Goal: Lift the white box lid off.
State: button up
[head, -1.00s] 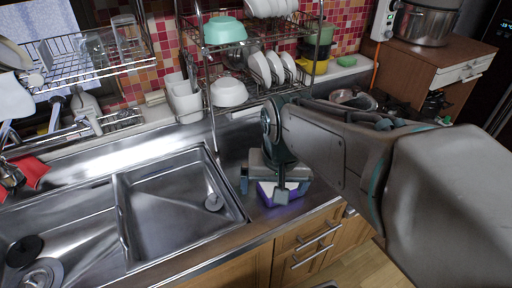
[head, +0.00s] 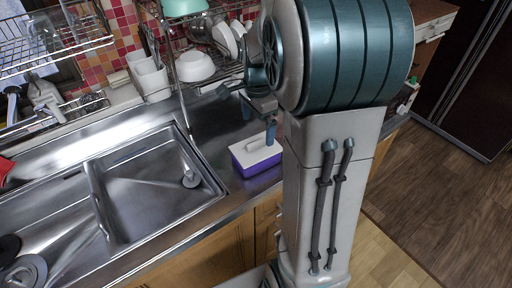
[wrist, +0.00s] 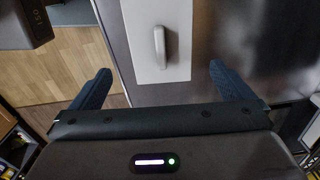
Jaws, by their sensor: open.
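The white lid (head: 262,151) lies flat on the purple box (head: 256,167), which stands on the steel counter right of the sink. A raised white bar handle sits on top of the lid. In the wrist view the lid (wrist: 148,72) shows at upper middle with its handle (wrist: 159,48) upright in the picture. My gripper (head: 258,122) is open and empty, just above and behind the box. In the wrist view my gripper (wrist: 159,70) has its dark fingers wide apart, one on each side of the lid. The box body is hidden there.
The sink (head: 140,190) is left of the box. A wire dish rack with a white bowl (head: 194,66) stands behind. My arm covers the counter to the right of the box. The counter's front edge is close to the box.

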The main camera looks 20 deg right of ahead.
aim_at(256, 142)
jog(key=f, duration=0.7)
jog(key=shift+w+a+f+p, duration=0.1)
jog(key=shift+a+f+p, duration=0.1)
jog(key=shift+p, duration=0.1)
jog(key=c, duration=0.8)
